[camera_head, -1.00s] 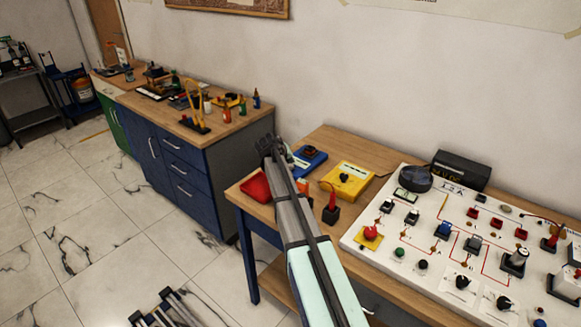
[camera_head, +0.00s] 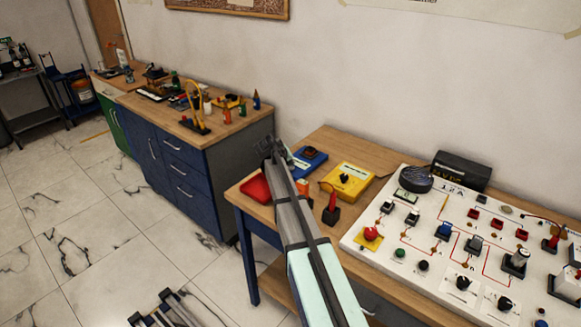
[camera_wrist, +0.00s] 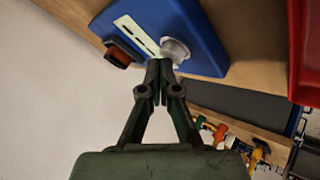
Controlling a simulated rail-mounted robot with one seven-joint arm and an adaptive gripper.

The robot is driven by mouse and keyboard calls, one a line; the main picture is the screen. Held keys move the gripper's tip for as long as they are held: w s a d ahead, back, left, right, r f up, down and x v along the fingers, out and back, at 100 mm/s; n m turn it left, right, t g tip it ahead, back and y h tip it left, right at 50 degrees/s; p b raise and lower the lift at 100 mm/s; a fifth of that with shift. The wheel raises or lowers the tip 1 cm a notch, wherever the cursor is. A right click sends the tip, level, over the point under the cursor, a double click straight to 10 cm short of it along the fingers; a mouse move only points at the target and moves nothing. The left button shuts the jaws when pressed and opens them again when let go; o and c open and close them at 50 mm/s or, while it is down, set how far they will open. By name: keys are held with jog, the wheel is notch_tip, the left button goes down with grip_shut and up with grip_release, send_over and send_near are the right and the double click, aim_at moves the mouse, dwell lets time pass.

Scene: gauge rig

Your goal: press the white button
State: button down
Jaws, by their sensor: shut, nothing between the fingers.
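The white button (camera_wrist: 174,50) is a round, pale cap on a blue box (camera_wrist: 150,30) in the wrist view. The blue box lies on the wooden bench in the head view (camera_head: 318,154), partly hidden behind my gripper (camera_head: 268,146). In the wrist view my gripper (camera_wrist: 160,66) is shut and empty. Its fingertips are right at the lower left edge of the button and overlap it in the picture; I cannot tell whether they touch. An orange-red rocker switch (camera_wrist: 119,56) in a black frame sits on the same box, left of the button.
A red tray (camera_head: 255,187) is left of my arm, and a yellow meter box (camera_head: 347,180) is to its right. A red-handled switch (camera_head: 331,209) stands near the arm. A white panel with several controls (camera_head: 385,248) fills the right side. A blue cabinet (camera_head: 190,170) stands behind.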

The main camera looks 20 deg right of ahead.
jog(key=shift+f, duration=0.25)
jog(key=shift+r, duration=0.2)
dwell(0.3)
jog(key=shift+r, duration=0.75)
jog(key=shift+r, duration=0.1)
jog(key=shift+r+p, duration=1.1)
jog(key=shift+r, duration=1.35)
